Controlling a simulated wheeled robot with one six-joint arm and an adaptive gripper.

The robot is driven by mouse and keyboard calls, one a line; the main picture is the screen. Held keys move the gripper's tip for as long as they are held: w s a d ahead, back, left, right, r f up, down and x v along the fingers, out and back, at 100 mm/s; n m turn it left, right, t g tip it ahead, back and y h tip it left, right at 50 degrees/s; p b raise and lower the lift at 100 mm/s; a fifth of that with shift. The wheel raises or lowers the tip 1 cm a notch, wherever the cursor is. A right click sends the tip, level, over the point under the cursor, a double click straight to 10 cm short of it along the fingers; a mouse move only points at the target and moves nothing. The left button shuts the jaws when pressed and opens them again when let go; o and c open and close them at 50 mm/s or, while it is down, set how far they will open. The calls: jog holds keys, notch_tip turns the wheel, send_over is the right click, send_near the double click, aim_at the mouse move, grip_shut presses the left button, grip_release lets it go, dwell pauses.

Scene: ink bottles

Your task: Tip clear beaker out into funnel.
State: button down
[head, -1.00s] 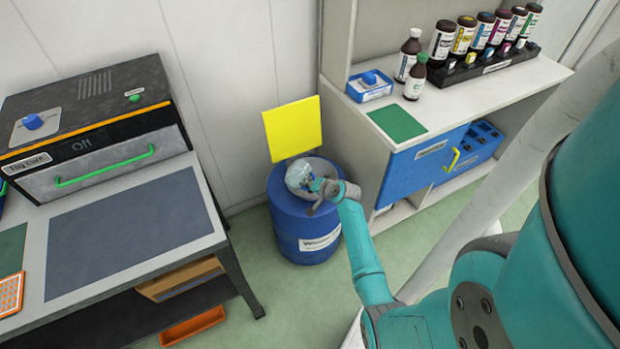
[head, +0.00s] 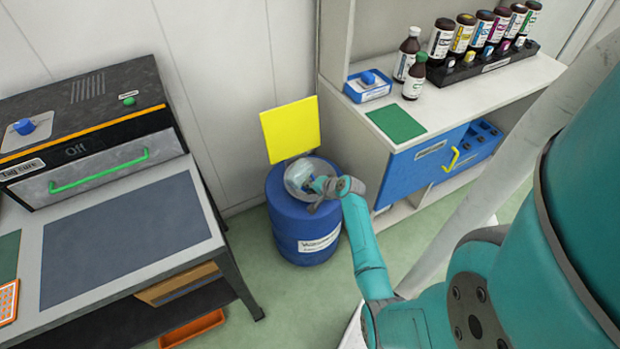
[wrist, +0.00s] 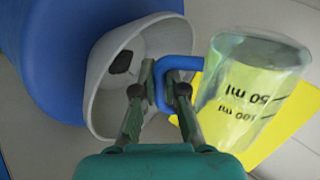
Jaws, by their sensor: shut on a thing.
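The clear beaker (head: 297,176) is over the top of the blue drum, at the funnel. In the wrist view the beaker (wrist: 252,85) shows dark ml marks and a blue handle (wrist: 160,80). My gripper (wrist: 163,78) is shut on that handle; it also shows in the head view (head: 322,185). The beaker looks tilted, but I cannot tell how far, nor whether liquid is in it. The white funnel (wrist: 103,75) with its dark hole lies left of the beaker in the wrist view. The beaker mostly hides it in the head view.
The blue drum (head: 300,235) stands on the floor with a yellow panel (head: 291,130) behind it. A bench with an oven (head: 85,130) is at the left. A white cabinet (head: 480,100) with several bottles is at the right. Green floor lies clear in front of the drum.

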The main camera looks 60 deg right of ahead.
jog(key=shift+a, duration=0.15)
jog(key=shift+a+y, duration=0.15)
jog(key=shift+y, duration=0.15)
dwell(0.4)
